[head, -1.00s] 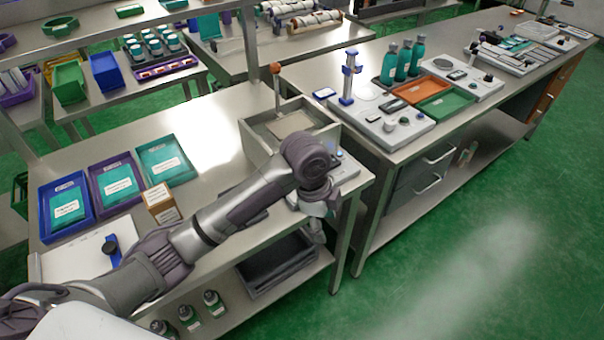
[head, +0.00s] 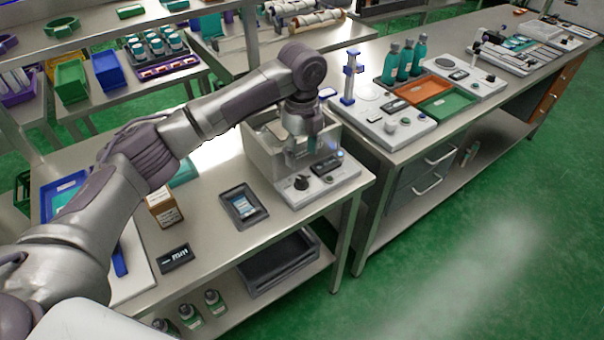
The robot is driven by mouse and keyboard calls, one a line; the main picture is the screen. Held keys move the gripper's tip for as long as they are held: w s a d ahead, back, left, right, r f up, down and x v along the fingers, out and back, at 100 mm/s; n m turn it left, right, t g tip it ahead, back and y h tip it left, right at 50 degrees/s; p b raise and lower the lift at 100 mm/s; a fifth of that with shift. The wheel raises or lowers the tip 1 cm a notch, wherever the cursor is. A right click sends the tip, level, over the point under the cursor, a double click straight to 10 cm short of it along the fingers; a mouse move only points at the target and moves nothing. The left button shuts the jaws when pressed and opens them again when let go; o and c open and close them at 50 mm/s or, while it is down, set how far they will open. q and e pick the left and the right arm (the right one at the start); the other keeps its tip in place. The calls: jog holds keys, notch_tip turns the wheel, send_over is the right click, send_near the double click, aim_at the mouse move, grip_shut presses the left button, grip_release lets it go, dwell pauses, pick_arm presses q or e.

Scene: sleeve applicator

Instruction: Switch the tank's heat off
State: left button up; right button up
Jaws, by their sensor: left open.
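The tank (head: 262,163), a grey square-walled box, stands near the right end of the steel table, partly hidden by my arm. On its front is a light control panel (head: 318,187) with a dark knob (head: 301,183), a black display (head: 327,166) and a small lit spot at the right. My left gripper (head: 304,148) is open and points down over the tank's front edge, behind and above the knob, apart from it. Its fingertips are small and hard to make out. The knob's setting is too small to read. My right gripper is not in view.
A dark tray with a screen device (head: 243,205), a black labelled box (head: 175,257) and a brown-white carton (head: 163,205) lie left of the panel. Another bench (head: 385,150) stands to the right across a gap. Open tabletop lies around the screen device.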

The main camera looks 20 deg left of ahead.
aim_at(302, 179)
pick_arm(q)
notch_tip(302, 179, down, 8)
jog(key=shift+f+p, duration=0.1)
jog(key=shift+p, duration=0.3)
grip_shut()
